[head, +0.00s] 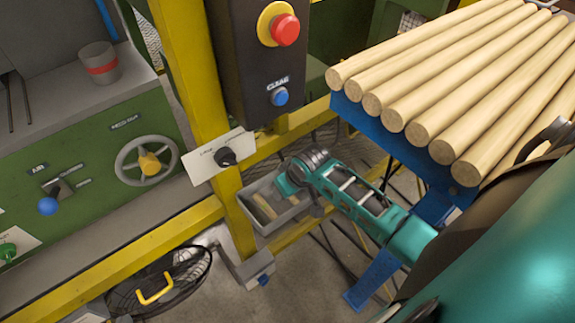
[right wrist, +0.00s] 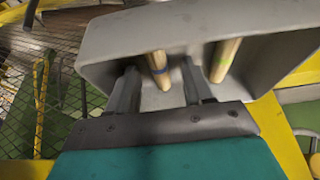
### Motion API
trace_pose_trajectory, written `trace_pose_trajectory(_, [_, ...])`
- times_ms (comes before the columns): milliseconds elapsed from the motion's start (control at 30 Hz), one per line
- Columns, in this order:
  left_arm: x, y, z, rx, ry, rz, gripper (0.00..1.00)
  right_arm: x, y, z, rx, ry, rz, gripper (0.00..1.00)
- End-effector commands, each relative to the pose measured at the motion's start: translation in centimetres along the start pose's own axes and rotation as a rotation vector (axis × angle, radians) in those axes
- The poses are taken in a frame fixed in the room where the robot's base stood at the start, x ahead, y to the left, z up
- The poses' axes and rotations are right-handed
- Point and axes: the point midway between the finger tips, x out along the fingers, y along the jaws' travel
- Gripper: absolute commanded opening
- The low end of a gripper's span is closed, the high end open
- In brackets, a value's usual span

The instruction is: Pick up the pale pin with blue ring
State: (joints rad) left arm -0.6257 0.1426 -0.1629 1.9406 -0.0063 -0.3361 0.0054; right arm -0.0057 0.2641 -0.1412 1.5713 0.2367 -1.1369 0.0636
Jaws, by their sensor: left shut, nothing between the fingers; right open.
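The pale pin with blue ring (right wrist: 158,68) is in the grey bin (right wrist: 110,45) in the right wrist view. My right gripper (right wrist: 161,80) is open, one dark finger on each side of this pin in the picture. I see no clear contact, and cannot tell the depth between them. A second pale pin, with a green ring (right wrist: 223,58), is to the right, outside the fingers. In the head view the bin (head: 262,222) holds pale pieces whose rings are too small to see. My right wrist covers the bin's right side. I cannot make out my left gripper's fingers.
A yellow frame post (head: 195,75) stands left of the bin, with a black button box (head: 265,60) above it. Thick pale rods (head: 450,75) lie on a blue rack (head: 400,150) at the right. A green machine (head: 90,155) with a handwheel is at the left.

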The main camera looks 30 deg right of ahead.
Motion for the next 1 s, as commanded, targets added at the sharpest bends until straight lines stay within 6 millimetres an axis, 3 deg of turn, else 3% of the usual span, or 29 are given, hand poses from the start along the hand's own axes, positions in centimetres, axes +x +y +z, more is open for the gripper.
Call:
trace_pose_trajectory(200, [-0.06, 0.02, 0.11, 0.0, -0.002, 0.0, 0.0, 0.1, 0.01, 0.06, 0.0, 0.0, 0.0, 0.5])
trace_pose_trajectory(733, [-0.05, 0.01, 0.09, 0.0, -0.002, 0.0, 0.0, 0.09, 0.02, 0.07, 0.0, 0.0, 0.0, 0.0])
trace_pose_trajectory(1000, [-0.04, 0.0, 0.07, 0.0, -0.002, 0.0, 0.0, 0.07, 0.02, 0.06, 0.0, 0.0, 0.0, 0.0])
